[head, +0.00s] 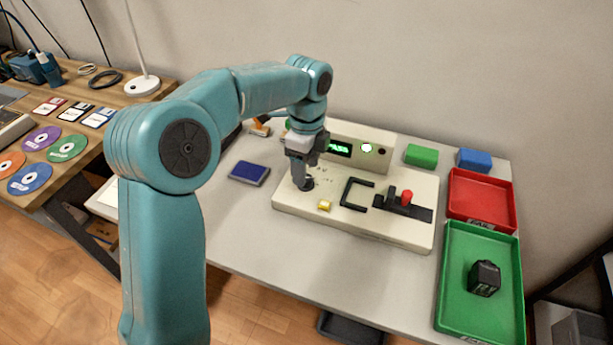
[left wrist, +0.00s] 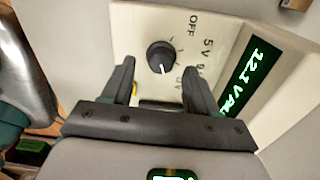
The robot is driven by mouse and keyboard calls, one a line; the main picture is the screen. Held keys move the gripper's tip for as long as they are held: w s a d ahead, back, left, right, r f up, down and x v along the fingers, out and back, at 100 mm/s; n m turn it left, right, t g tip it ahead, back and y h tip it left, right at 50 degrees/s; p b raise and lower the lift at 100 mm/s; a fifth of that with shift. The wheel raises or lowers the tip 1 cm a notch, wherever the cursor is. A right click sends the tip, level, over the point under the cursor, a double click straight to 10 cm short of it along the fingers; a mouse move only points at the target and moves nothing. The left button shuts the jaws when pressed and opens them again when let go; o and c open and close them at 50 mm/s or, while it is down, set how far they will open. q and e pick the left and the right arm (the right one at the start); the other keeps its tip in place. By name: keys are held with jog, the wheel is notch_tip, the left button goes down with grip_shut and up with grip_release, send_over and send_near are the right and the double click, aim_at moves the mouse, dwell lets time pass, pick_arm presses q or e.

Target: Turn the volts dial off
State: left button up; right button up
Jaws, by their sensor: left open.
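The volts dial (left wrist: 160,56) is a round black knob with a white pointer mark on the cream test unit (left wrist: 140,20). Labels OFF, 5V and others curve beside it. The white mark points away from OFF, toward the label at the far end of the arc. In the head view the dial (head: 306,184) sits at the unit's left part, right under my left gripper (head: 303,174). In the left wrist view the left gripper (left wrist: 158,68) is open, its fingers either side of the dial with gaps; contact is not visible. My right gripper is not in view.
The unit's green display (left wrist: 243,82) reads about 12.1 V and PASS. A yellow button (head: 324,205), black bracket (head: 352,194) and red-knobbed lever (head: 407,197) are on the unit. A red tray (head: 454,206) and green tray (head: 450,310) with a black block (head: 485,278) stand right.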

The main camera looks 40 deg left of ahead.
pick_arm(q)
jog(key=shift+f, duration=1.3)
jog(key=c, duration=1)
jog(key=shift+c, duration=0.2)
